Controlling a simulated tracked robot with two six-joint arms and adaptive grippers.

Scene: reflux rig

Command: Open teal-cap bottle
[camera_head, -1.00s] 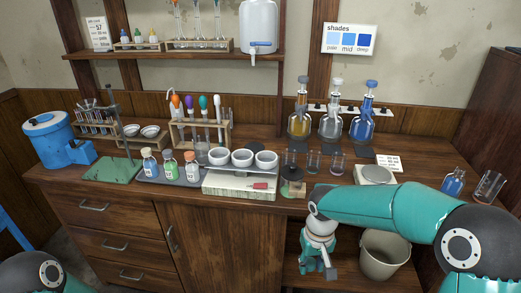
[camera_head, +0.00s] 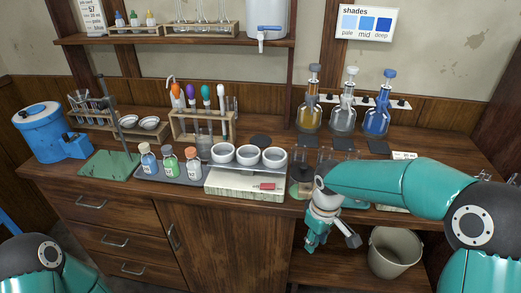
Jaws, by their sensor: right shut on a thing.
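My left gripper is out of view; only part of my left arm shows at the lower left.
White bowls (camera_head: 248,156) sit on a pale block right of the bottles. A rack of coloured droppers (camera_head: 202,128) stands behind. Tall flasks (camera_head: 343,112) stand at the back right. A bucket (camera_head: 394,255) sits below. My right arm hides part of the right counter.

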